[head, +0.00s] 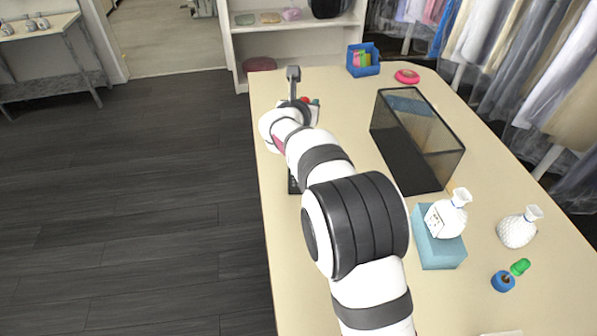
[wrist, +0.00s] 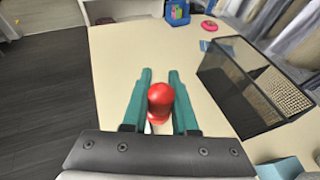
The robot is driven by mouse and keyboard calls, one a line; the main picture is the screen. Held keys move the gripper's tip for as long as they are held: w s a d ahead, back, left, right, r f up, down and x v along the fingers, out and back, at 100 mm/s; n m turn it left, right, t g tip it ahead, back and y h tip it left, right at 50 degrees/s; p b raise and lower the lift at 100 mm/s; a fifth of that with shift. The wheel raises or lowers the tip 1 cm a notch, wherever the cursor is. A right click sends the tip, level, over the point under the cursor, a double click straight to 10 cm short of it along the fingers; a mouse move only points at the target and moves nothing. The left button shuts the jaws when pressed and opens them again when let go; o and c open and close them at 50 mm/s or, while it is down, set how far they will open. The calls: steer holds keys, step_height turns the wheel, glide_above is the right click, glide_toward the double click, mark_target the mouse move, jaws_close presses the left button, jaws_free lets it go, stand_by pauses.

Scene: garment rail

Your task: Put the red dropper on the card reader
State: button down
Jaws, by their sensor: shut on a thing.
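The red dropper (wrist: 160,98) sits between the teal fingers of my gripper (wrist: 160,78), which is shut on it. In the wrist view its red bulb faces the camera, and a pale part shows just below. In the head view my gripper (head: 309,101) is over the far left part of the table, mostly hidden behind my arm, with a bit of red showing. A dark item (head: 293,184) peeks out beside my arm on the table's left side; it may be the card reader, but my arm hides most of it.
A mesh-sided black box (head: 447,152) stands right of my arm. A white vase (head: 450,217) is on a blue block (head: 440,250), with another vase (head: 517,230) beside it. A blue bin (head: 362,62) and a pink ring (head: 407,76) are at the back. The table's back left is clear.

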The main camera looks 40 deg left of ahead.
steer(key=s+a+n+y, duration=0.2)
steer(key=a, duration=0.2)
steer(key=shift+g, duration=0.4)
step_height(320, 180, down, 19)
steer(key=shift+w, duration=0.1)
steer(key=c, duration=0.7)
jaws_free()
